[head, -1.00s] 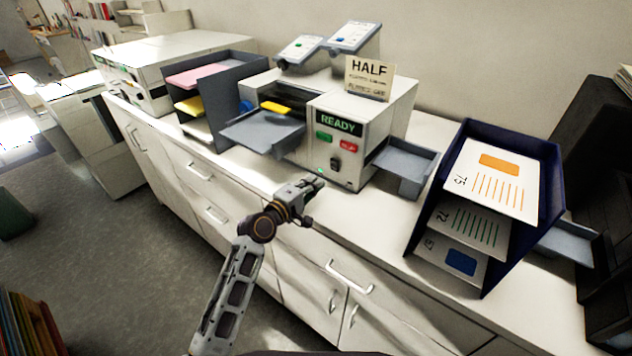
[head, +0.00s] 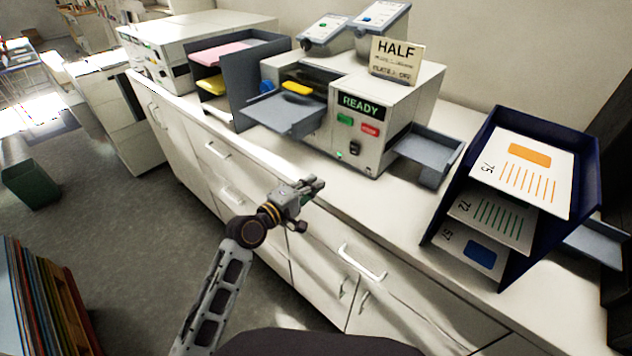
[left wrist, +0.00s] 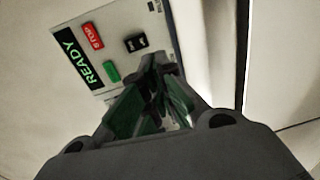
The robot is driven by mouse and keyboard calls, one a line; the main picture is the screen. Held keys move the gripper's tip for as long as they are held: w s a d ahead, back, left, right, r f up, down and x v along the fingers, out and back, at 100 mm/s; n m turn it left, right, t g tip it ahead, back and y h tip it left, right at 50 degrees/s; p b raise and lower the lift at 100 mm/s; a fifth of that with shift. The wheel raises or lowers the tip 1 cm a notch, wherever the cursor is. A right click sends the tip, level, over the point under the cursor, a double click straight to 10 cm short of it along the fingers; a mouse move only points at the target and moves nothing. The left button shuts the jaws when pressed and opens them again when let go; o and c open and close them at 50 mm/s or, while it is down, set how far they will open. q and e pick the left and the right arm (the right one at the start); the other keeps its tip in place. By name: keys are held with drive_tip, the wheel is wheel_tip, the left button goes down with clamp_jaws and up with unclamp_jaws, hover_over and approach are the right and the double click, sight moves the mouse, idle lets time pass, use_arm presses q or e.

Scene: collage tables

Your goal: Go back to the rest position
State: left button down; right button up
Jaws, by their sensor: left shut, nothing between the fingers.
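My left gripper (head: 312,186) is shut and empty in the head view. It is in front of the white cabinets, near the counter's front edge and apart from the machine. The white machine (head: 378,145) has a lit READY display, a green button and a red STOP button. In the left wrist view my left gripper (left wrist: 160,75) points toward the machine's front panel (left wrist: 120,25), with the green button (left wrist: 112,72) close to the fingertips in the picture. My right gripper is not in view.
A grey feed tray (head: 285,112) and an output tray (head: 428,152) flank the machine. A dark blue sorter (head: 585,170) with printed sheets stands at the right. A shelf holder (head: 240,85) stands left. A green bin (head: 32,185) is on the open floor (head: 110,250).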

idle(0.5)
use_arm(q)
drive_tip(key=s+a+f+m+g+y, duration=0.45)
drive_tip(key=s+f+m, duration=0.35)
drive_tip(key=s+f, duration=0.3)
drive_tip(key=s+a+f+m+g+y, duration=0.2)
drive_tip(key=s+a+f+g+y, duration=0.1)
drive_tip(key=s+a, duration=0.4)
drive_tip(key=s+a+f+m+g+y, duration=0.3)
drive_tip(key=s+a, duration=0.2)
drive_tip(key=s, duration=0.3)
wheel_tip(320, 180, down, 32)
drive_tip(key=s+g, duration=0.1)
drive_tip(key=s, duration=0.1)
drive_tip(key=s+a+f, duration=0.2)
drive_tip(key=s+f, duration=0.8)
drive_tip(key=s, duration=0.1)
drive_tip(key=s+a+f+g, duration=0.1)
drive_tip(key=s+f, duration=0.9)
drive_tip(key=s, duration=0.2)
drive_tip(key=shift+a+f, duration=0.35)
drive_tip(key=shift+a, duration=0.05)
